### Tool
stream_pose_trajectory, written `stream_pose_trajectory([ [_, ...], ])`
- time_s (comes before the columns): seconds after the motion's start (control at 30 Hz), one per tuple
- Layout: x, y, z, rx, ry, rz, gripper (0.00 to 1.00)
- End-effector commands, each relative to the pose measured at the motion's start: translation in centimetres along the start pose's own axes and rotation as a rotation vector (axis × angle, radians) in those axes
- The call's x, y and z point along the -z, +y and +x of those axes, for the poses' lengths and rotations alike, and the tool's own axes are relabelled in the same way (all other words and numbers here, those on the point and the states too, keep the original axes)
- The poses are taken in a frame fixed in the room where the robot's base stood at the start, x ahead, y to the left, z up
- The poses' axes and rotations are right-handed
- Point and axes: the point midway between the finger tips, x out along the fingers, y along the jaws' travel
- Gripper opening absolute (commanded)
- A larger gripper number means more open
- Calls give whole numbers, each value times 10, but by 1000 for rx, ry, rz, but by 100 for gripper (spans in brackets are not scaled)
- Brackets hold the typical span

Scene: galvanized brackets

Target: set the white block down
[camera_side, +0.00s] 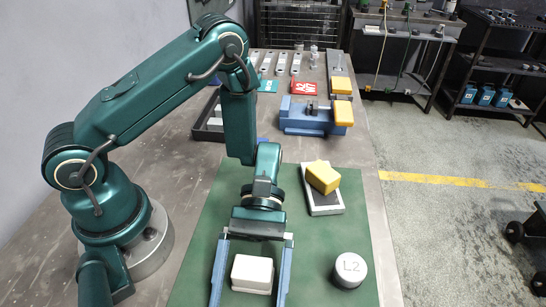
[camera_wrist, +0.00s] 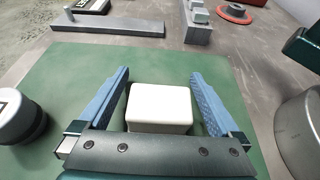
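The white block (camera_side: 252,273) sits on the green mat (camera_side: 330,235), near its front edge in the side view. It also shows in the wrist view (camera_wrist: 160,108), at the middle. My gripper (camera_side: 250,290) is open, with its two blue fingers on either side of the block. In the wrist view my gripper (camera_wrist: 159,75) shows a gap between each finger and the block, so neither finger seems to touch it. The block's underside is hidden, but it appears to rest on the mat.
A pale cylinder marked L2 (camera_side: 350,268) stands on the mat right of my gripper. A yellow block (camera_side: 323,177) lies on a grey and white plate (camera_side: 326,206) behind it. A blue vise (camera_side: 300,118) is farther back. The mat between is clear.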

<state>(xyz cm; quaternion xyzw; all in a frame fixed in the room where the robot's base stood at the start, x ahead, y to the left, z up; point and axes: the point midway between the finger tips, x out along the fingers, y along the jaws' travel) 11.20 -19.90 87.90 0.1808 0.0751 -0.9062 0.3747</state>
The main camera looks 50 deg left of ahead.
Motion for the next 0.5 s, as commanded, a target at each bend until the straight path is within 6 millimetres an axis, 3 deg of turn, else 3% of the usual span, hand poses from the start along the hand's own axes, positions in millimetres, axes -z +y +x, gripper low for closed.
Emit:
stream_pose_trajectory([
  [0.27, -3, 0, -3, -2, 0, 1, 99],
  [0.5, -2, 2, -48, -10, 3, 3, 99],
])
